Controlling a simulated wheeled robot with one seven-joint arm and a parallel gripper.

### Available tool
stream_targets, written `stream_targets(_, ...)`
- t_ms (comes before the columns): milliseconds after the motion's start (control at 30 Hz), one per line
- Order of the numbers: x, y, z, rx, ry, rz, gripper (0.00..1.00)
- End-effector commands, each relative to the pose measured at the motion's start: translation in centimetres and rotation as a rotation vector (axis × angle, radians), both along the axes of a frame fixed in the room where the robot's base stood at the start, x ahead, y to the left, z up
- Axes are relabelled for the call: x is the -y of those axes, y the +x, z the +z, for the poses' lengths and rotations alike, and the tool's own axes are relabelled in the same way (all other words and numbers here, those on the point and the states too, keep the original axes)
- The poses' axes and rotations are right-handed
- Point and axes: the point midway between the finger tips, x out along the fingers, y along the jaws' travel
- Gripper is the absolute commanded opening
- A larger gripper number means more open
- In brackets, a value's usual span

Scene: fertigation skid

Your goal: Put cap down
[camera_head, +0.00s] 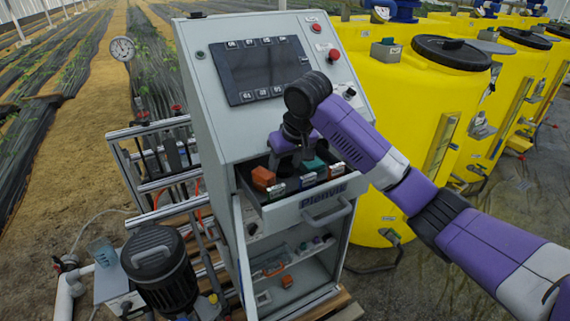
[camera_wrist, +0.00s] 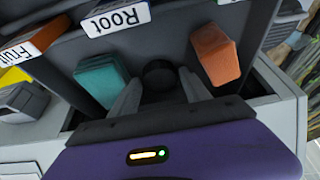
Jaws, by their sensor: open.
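A dark round cap (camera_wrist: 158,74) sits in the open drawer (camera_head: 303,204), between a teal block and an orange block. My gripper (camera_wrist: 160,86) is open, with one finger on each side of the cap; I cannot tell whether they touch it. In the head view my gripper (camera_head: 286,156) reaches down into the drawer and hides the cap.
The teal block (camera_wrist: 101,80) and the orange block (camera_wrist: 214,53) stand close to the fingers. "Root" (camera_wrist: 115,18) and "Fruit" (camera_wrist: 35,40) labels are nearby. The cabinet's screen (camera_head: 262,70) rises behind the drawer; yellow tanks (camera_head: 415,110) stand right.

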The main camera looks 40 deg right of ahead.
Motion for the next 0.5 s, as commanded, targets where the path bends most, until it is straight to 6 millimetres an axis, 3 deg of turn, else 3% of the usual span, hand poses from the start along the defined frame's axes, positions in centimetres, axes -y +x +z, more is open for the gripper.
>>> stream_targets(167, -0.1, -0.3, 1.1, 0.003, 0.0, 0.001, 0.55)
stream_targets(500, -0.8, -2.7, 7.4, 0.005, -0.002, 0.002, 0.55)
